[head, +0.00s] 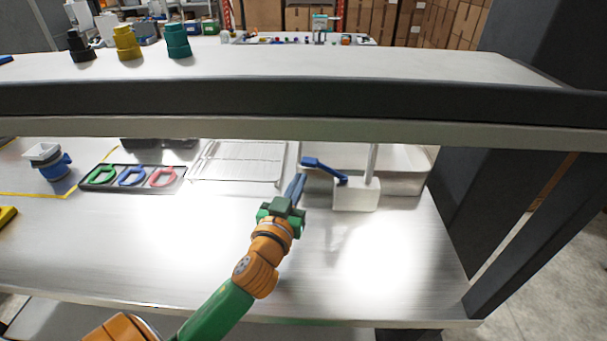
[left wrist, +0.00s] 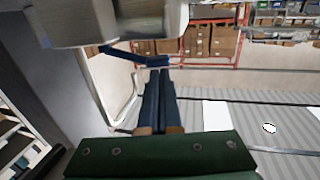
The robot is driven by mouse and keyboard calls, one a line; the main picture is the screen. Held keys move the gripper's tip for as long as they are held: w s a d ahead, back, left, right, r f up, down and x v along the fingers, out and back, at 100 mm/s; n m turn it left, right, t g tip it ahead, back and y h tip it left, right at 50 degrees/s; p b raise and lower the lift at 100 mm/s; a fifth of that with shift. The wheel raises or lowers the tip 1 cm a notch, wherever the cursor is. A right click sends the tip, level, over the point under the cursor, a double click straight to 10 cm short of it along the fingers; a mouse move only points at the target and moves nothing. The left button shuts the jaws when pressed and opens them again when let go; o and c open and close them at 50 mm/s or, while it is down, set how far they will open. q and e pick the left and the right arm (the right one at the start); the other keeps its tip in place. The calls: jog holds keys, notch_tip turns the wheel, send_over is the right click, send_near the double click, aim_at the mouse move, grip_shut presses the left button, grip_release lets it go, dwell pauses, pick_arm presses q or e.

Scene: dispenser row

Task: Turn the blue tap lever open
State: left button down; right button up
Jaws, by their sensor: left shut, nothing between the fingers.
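The blue tap lever (head: 324,168) sticks out to the left from a white tap block (head: 356,196) on the lower shelf. In the left wrist view the lever (left wrist: 130,56) crosses above my fingertips, and the grey-white tap body (left wrist: 115,28) fills the top left. My left gripper (head: 299,178) has its two blue fingers shut together with nothing between them. Its fingertips (left wrist: 159,74) are close by the free end of the lever; I cannot tell whether they touch it. My right gripper is not in view.
A pale sink-like basin (head: 408,183) lies behind the tap with an upright post (head: 372,160). A wire rack (head: 240,162) and a black tray (head: 131,187) with coloured rings are to the left. The upper shelf edge (head: 300,100) hangs above. The front of the lower shelf is clear.

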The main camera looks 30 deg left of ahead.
aim_at(306, 165)
pick_arm(q)
jog(key=shift+x, duration=1.15)
jog(key=shift+w+a, duration=0.15)
jog(key=shift+w, duration=0.35)
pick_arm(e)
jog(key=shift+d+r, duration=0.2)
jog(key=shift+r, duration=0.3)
pick_arm(q)
jog(key=shift+p, duration=0.3)
